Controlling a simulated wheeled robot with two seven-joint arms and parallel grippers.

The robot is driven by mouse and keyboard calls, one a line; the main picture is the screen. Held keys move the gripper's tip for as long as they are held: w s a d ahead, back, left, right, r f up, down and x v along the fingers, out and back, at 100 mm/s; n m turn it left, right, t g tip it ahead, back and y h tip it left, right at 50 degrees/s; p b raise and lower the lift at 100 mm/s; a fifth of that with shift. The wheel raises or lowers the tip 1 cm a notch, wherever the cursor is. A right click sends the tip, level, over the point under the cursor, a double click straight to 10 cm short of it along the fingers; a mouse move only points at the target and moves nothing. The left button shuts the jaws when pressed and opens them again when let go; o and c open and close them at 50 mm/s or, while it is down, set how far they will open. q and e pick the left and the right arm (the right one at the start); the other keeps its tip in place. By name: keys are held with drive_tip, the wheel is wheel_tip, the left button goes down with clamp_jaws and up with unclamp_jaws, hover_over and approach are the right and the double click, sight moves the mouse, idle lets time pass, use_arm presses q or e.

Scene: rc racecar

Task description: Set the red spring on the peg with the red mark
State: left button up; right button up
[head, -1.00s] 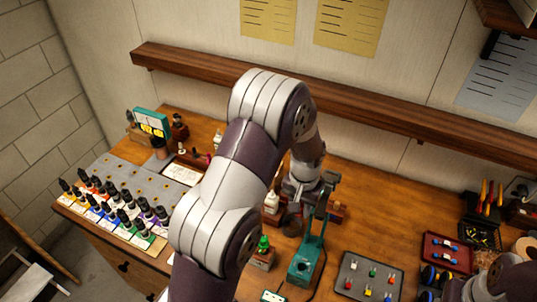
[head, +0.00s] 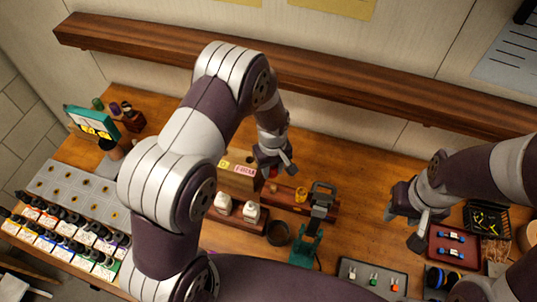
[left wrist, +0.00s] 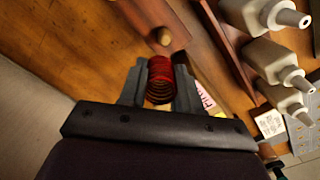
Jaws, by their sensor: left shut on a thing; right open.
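My left gripper (head: 275,172) is shut on the red spring (left wrist: 160,80), a coil that stands between its fingers in the left wrist view. In the head view only a small red bit shows under that gripper, above the back of the wooden bench. A rounded wooden peg top (left wrist: 163,36) shows just beyond the spring in the left wrist view, apart from it. I cannot make out a red mark on any peg. My right gripper (head: 408,218) is open and empty over the bench at right.
A wooden block (head: 238,180) with yellow and pink labels stands left of my left gripper. White bottles (head: 252,211) are in front of it. A green stand (head: 307,245) is to the right. Bare bench lies between the rack and my right gripper.

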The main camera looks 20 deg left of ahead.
use_arm(q)
drive_tip(key=shift+s+d+f+m+b, duration=0.15)
drive_tip(key=shift+s+f+b, duration=0.25)
drive_tip(key=shift+f+b, duration=0.15)
drive_tip(key=shift+s+d+f+m+b, duration=0.15)
drive_tip(key=shift+s+f+b, duration=0.25)
drive_tip(key=shift+f, duration=0.15)
drive_tip(key=shift+d+f, duration=0.15)
drive_tip(key=shift+f, duration=0.05)
drive_tip(key=shift+s+d+r, duration=0.1)
drive_tip(key=shift+s+d, duration=0.05)
drive_tip(key=shift+s+r, duration=0.2)
drive_tip(key=shift+s, duration=0.1)
drive_tip(key=shift+w+f, duration=0.15)
drive_tip(key=shift+w, duration=0.1)
use_arm(e)
drive_tip(key=shift+s+d+f, duration=0.35)
drive_tip(key=shift+s+f, duration=0.1)
drive_tip(key=shift+s, duration=0.2)
drive_tip(key=shift+s+d+f, duration=0.3)
drive_tip(key=shift+s+f, duration=0.15)
drive_tip(key=shift+s, duration=0.15)
use_arm(q)
drive_tip(key=shift+s+d, duration=0.1)
drive_tip(key=shift+s, duration=0.05)
use_arm(e)
drive_tip(key=shift+s, duration=0.15)
